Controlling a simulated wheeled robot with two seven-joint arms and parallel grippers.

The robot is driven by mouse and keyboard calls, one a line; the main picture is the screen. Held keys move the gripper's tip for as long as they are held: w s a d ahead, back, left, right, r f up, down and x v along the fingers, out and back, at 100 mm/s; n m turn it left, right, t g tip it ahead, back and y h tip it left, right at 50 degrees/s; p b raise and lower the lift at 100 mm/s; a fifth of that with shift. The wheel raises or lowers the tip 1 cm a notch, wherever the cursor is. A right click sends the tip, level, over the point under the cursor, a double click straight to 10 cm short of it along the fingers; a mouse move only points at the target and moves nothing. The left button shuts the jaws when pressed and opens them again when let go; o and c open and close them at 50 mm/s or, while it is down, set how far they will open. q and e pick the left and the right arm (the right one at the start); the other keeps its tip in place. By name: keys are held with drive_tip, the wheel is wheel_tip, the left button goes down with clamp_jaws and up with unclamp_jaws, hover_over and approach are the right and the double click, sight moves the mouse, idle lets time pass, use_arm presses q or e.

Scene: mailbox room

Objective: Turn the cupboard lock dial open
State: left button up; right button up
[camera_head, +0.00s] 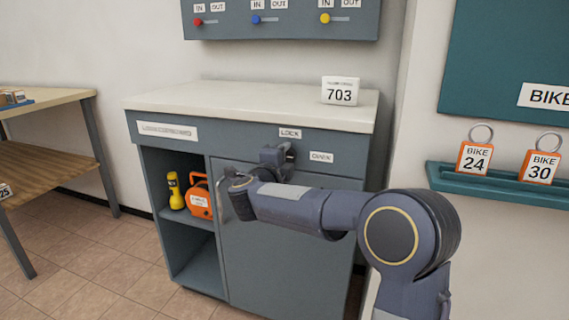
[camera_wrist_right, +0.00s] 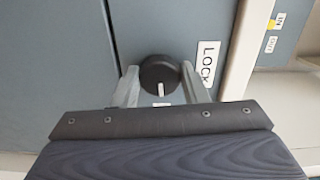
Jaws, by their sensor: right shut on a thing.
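The grey cupboard (camera_head: 285,245) stands against the wall with a light top. Its lock dial is mostly hidden by my right gripper (camera_head: 277,155) in the head view. In the right wrist view the dial (camera_wrist_right: 160,72) is a round black knob with a white mark. My right gripper (camera_wrist_right: 161,88) has one finger on each side of the dial and is shut on it. A LOCK label (camera_head: 290,133) sits above the dial and an OPEN label (camera_head: 321,157) to its right. The cupboard door looks closed. My left gripper is not in view.
A white block marked 703 (camera_head: 340,90) stands on the cupboard top. Open shelves at the left hold a yellow torch (camera_head: 175,190) and an orange case (camera_head: 200,198). A teal ledge (camera_head: 500,185) with bike tags juts out at the right. A wooden table (camera_head: 45,100) stands far left.

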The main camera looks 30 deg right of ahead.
drive_tip(key=shift+f+m, duration=0.1)
drive_tip(key=shift+m, duration=0.2)
idle(0.4)
drive_tip(key=o, duration=1)
drive_tip(key=shift+c, duration=0.2)
drive_tip(key=shift+s+a, duration=0.1)
drive_tip(key=p+v, duration=0.1)
drive_tip(key=v, duration=0.6)
drive_tip(key=shift+s+a+p, duration=0.15)
drive_tip(key=shift+s+p, duration=0.1)
drive_tip(key=shift+p, duration=0.05)
